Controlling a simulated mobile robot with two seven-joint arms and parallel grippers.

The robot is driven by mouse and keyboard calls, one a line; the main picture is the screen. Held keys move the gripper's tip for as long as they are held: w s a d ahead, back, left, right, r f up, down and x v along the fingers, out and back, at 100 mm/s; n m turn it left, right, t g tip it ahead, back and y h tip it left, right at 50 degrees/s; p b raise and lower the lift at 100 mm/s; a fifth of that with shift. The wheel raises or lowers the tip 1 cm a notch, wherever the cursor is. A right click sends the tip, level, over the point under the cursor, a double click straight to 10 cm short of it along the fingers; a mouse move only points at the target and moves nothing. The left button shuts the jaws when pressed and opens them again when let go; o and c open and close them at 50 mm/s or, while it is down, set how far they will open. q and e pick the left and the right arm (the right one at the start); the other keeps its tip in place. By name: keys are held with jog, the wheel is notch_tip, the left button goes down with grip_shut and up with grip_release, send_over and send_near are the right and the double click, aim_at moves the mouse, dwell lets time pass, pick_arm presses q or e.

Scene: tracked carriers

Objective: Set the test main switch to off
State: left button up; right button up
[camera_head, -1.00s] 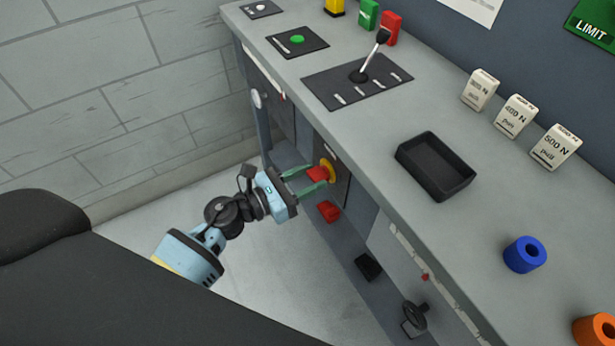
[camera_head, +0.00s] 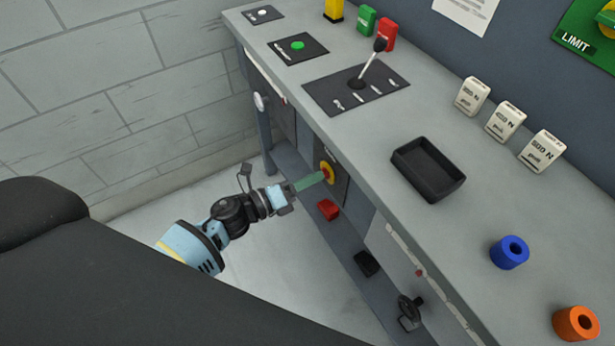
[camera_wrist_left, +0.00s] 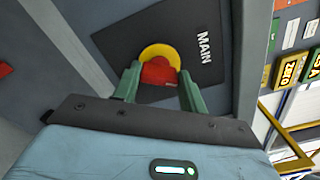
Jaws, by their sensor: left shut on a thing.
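The main switch (camera_head: 328,171) is a red knob on a yellow round base, set in a dark plate on the bench's front face. In the left wrist view the red knob (camera_wrist_left: 158,72) sits beside the white word MAIN on the plate. My left gripper (camera_head: 322,175) has green fingers and is shut on the knob, one finger at each side. In the wrist view its fingers (camera_wrist_left: 160,84) flank the knob. The knob's pointer position cannot be made out. My right gripper is not in view.
On the bench top are a lever plate (camera_head: 345,101), a black tray (camera_head: 405,165), white weight blocks (camera_head: 506,121), and blue (camera_head: 509,252) and orange (camera_head: 577,323) rings.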

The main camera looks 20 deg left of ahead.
pick_arm(q)
jog(key=n+p, duration=0.1)
jog(key=n, duration=0.5)
jog(key=shift+f+n+p, duration=0.1)
jog(key=shift+n+p, duration=0.2)
jog(key=shift+p, duration=0.1)
dwell(0.3)
jog(key=o, duration=1)
jog(key=shift+v, duration=3.95)
